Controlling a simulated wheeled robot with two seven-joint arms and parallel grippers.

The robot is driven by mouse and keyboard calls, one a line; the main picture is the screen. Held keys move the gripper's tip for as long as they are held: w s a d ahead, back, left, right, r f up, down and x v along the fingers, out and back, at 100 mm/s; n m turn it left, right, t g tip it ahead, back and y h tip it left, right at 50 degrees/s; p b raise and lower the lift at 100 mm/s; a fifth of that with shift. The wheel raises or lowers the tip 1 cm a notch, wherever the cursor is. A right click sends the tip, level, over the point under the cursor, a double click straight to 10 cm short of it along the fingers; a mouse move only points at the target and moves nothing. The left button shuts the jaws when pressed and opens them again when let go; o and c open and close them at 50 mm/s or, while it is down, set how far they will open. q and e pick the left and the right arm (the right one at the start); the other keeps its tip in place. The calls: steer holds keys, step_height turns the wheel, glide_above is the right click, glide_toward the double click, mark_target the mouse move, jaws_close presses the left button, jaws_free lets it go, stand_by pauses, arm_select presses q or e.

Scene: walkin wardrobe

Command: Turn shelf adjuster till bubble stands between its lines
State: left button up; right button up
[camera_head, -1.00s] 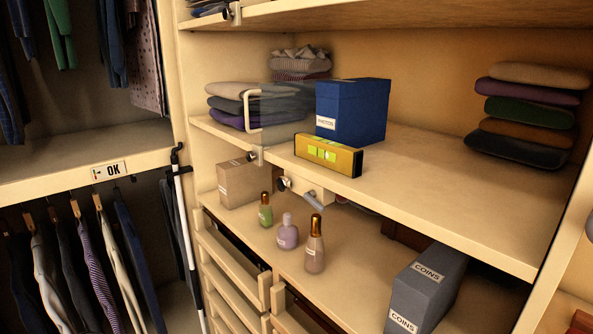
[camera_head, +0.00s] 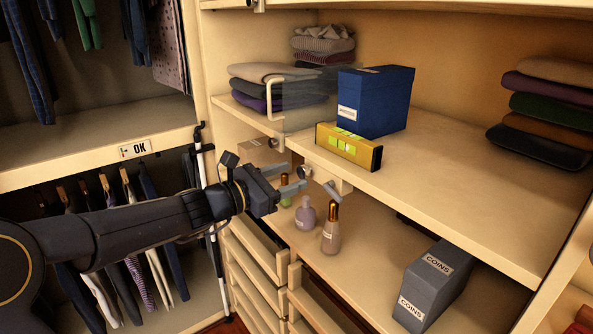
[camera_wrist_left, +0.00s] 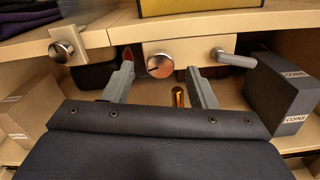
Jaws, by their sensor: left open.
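A yellow spirit level (camera_head: 335,150) with a bright green vial lies on the shelf (camera_head: 440,190) in front of a blue box. The bubble is too small to place against its lines. A round metal adjuster knob (camera_head: 304,172) sits on a pale block under the shelf's front edge; in the left wrist view the knob (camera_wrist_left: 159,66) has a dark mark on its face. My left gripper (camera_head: 297,180) is open in front of this knob. In the left wrist view its fingers (camera_wrist_left: 160,75) point at the block, one on each side of the knob; contact cannot be told.
A grey lever (camera_wrist_left: 235,58) sticks out right of the knob. Another round knob (camera_wrist_left: 62,51) is to its left. Bottles, including a brown one (camera_head: 331,232), stand just below my gripper. A grey COINS box (camera_head: 432,285) stands right. The blue box (camera_head: 380,100) is above.

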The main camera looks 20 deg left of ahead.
mark_target(305, 171)
arm_select(q)
steer(key=shift+x, duration=1.35)
